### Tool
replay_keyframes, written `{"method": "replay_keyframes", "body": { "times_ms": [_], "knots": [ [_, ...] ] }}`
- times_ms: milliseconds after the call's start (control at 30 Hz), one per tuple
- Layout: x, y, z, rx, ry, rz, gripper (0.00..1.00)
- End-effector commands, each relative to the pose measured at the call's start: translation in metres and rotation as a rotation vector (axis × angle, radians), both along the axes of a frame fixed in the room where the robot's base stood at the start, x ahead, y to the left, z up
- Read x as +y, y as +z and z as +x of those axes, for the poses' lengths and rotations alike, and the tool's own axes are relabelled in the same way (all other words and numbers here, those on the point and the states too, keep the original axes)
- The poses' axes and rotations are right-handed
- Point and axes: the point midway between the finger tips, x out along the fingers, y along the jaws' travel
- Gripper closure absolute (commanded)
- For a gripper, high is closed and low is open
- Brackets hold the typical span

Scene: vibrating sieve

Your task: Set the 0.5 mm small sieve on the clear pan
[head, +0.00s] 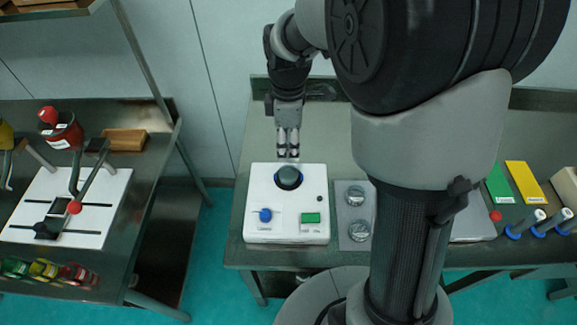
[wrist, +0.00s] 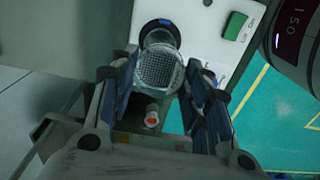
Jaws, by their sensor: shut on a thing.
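My gripper (wrist: 160,75) is shut on a small clear round sieve with a grey mesh (wrist: 160,71), held between the two fingers in the wrist view. In the head view my gripper (head: 288,150) hangs just behind the dark round seat (head: 289,177) of the white machine (head: 258,203); the sieve is too small to make out there. In the wrist view a clear round rim (wrist: 157,36), perhaps the clear pan, shows just beyond the sieve over the dark seat. The sieve partly covers it, and I cannot tell whether they touch. No size label is readable.
The machine has a blue knob (head: 265,215) and a green switch (head: 311,217). A grey plate (head: 343,213) with two round clear-looking pieces (head: 356,195) stands to its right. A left bench carries a white board (head: 30,205). My arm hides part of the right bench.

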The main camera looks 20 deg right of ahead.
Motion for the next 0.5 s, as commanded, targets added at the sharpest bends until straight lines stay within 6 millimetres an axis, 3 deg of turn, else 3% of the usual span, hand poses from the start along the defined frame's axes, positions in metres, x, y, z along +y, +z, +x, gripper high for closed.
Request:
{"method": "replay_keyframes", "body": {
  "times_ms": [33,267,500],
  "knots": [
    [0.0,-0.011,-0.001,0.003,0.0,0.0,0.8],
    [0.0,-0.03,0.0,0.001,-0.001,0.0,0.8],
    [0.0,-0.071,0.0,0.001,-0.001,0.0,0.8]
  ]
}}
